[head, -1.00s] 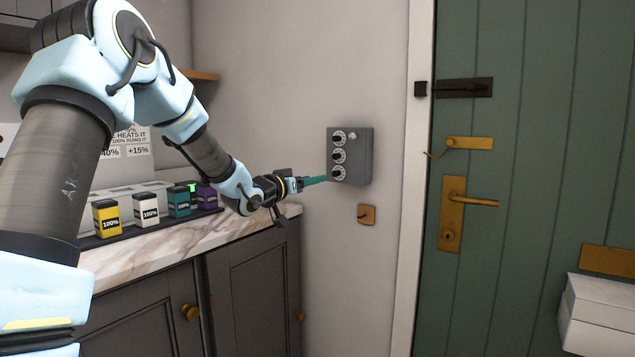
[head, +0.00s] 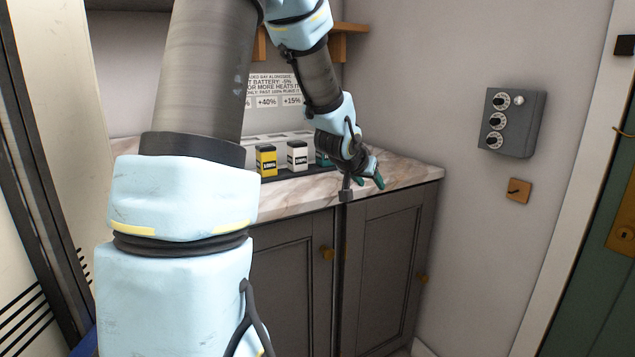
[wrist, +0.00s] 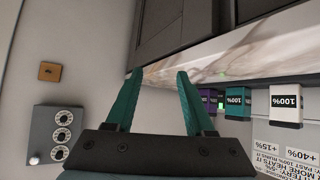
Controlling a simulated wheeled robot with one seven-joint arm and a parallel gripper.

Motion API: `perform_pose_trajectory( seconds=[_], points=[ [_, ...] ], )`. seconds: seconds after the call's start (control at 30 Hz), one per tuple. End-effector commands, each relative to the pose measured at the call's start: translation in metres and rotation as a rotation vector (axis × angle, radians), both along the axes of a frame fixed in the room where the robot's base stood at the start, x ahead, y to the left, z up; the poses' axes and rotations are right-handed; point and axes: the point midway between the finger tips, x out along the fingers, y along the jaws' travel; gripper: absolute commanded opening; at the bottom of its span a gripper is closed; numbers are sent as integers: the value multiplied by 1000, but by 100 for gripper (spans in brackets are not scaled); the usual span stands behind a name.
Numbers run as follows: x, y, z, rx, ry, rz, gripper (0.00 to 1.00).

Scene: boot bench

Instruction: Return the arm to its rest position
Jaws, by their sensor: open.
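My gripper (head: 369,183) hangs in front of the marble counter's edge in the head view, with its teal fingers pointing down and to the right. In the wrist view the two fingers of my gripper (wrist: 156,75) are spread apart with nothing between them. My arm is bent, coming down from the top of the head view, and hides part of the counter and shelf. The gripper appears clear of the grey dial box (head: 511,122) on the wall, which is well to its right.
Yellow (head: 266,160) and white (head: 297,155) canisters stand on the marble counter (head: 408,177) behind my gripper; a teal one is partly hidden. Grey cabinets (head: 385,260) are below. A small wooden plate (head: 518,190) is under the dial box. A green door (head: 602,270) stands at right.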

Motion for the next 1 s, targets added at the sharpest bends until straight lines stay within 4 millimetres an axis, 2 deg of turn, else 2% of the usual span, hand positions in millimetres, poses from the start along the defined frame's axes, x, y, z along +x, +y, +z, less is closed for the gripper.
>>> perform_pose_trajectory(
  seconds=[0.03, 0.1, 0.17, 0.2, 0.3, 0.4, 0.5, 0.6, 1.0],
  points=[
    [-16, 33, -2, 54, 62, 60, 54],
    [-42, 75, -13, 123, 163, 139, 54],
    [-69, 108, -20, 170, 255, 202, 54],
    [-89, 128, -24, 196, 319, 240, 54],
    [-140, 166, -32, 237, 469, 319, 54],
    [-182, 188, -35, 253, 591, 371, 54],
    [-211, 198, -37, 256, 672, 398, 54],
    [-224, 203, -38, 254, 713, 411, 54],
    [-226, 203, -39, 255, 719, 411, 54]
  ],
)
